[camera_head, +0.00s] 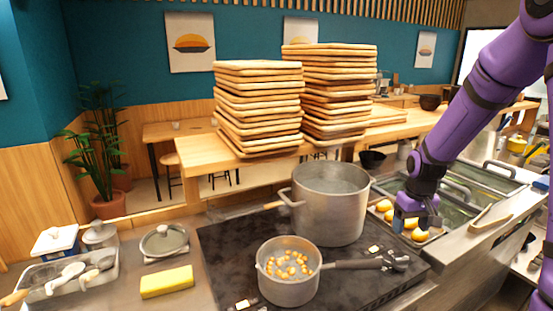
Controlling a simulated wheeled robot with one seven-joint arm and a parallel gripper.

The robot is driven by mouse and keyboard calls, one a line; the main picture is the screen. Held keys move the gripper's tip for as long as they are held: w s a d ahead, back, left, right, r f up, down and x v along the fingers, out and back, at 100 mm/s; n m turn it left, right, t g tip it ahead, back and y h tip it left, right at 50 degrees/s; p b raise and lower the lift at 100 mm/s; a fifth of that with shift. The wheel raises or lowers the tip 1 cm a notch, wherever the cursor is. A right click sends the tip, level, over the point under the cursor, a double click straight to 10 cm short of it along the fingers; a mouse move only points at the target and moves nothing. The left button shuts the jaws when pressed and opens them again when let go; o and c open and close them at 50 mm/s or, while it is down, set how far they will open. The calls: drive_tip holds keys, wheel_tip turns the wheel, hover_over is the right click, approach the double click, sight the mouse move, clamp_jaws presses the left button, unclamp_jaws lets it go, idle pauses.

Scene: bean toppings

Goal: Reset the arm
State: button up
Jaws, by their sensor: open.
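My purple arm (470,110) reaches in from the right. My gripper (409,224) points down at its end, open, over or beside a tray of yellow-orange round items (384,205) to the right of the stove. I see nothing held in it, though its fingertips are small and partly dark. A small pot (289,293) with orange beans (290,265) in it stands on the dark stovetop (222,250). Its handle extends right, below my gripper. A large steel pot (335,215) stands behind it.
Stacks of flat bread-like slabs (258,105) stand on the wooden counter behind. A yellow block (166,282), a lidded pot (163,241) and a utensil tray (70,283) are at the left. Sunken metal bins (480,190) lie at the right. Air above the small pot is clear.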

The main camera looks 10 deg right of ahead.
drive_tip(key=s+a+r+t, duration=0.1)
drive_tip(key=s+a+r, duration=0.35)
drive_tip(key=r, duration=0.45)
drive_tip(key=s+a+r+t, duration=0.1)
drive_tip(key=s+a+r, duration=0.2)
drive_tip(key=s+r, duration=0.45)
drive_tip(key=s+a+r+t, duration=0.1)
drive_tip(key=s+a+r, duration=0.1)
drive_tip(key=s+r, duration=0.2)
drive_tip(key=s+a+r+t, duration=0.2)
drive_tip(key=s+a+r, duration=0.1)
drive_tip(key=s, duration=0.7)
drive_tip(key=shift+s+r, duration=0.15)
drive_tip(key=shift+r, duration=0.4)
